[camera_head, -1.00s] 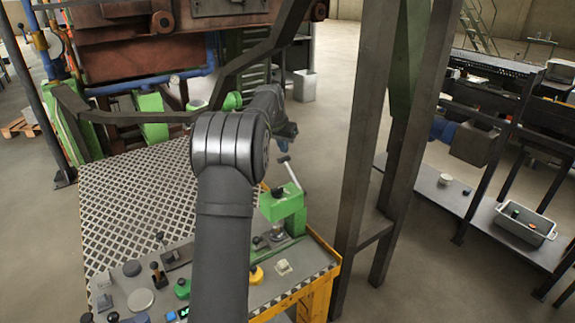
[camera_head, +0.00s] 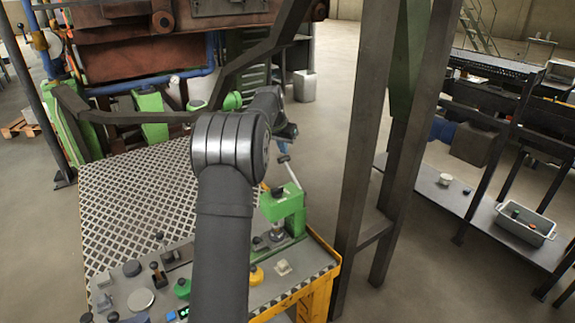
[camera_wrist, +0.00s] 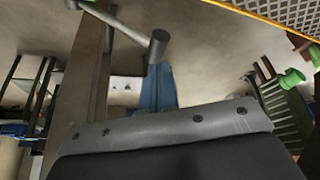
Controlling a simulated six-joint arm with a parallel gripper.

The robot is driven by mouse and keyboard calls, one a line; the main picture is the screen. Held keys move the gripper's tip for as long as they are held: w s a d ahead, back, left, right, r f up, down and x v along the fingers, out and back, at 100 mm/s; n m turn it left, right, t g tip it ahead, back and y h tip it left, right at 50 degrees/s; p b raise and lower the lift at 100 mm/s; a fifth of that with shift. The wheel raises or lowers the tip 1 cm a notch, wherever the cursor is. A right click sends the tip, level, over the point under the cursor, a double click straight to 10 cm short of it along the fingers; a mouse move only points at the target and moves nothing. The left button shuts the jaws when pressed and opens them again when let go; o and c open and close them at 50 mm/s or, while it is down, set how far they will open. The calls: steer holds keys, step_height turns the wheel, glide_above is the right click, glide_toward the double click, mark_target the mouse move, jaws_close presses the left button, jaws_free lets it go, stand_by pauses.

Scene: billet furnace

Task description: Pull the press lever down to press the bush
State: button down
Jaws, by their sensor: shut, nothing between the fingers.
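The green press (camera_head: 284,207) stands at the right end of the bench. Its pale lever (camera_head: 291,174) slants up and left from the press head to a dark knob. In the wrist view the lever (camera_wrist: 120,24) ends in a grey cylindrical knob (camera_wrist: 158,43). My gripper (camera_head: 284,147) is just above the lever's top end in the head view. Its blue fingers show shut and empty in the wrist view (camera_wrist: 158,72), close to the knob; I cannot tell whether they touch it. A small metal part (camera_head: 277,233) is under the press head; I cannot tell whether it is the bush.
The bench (camera_head: 130,200) has a perforated top and carries several small parts and knobs along its front. A dark steel post (camera_head: 365,150) stands just right of the press. A rack with a grey bin (camera_head: 525,224) is farther right.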

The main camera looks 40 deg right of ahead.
steer(key=shift+f, duration=0.9)
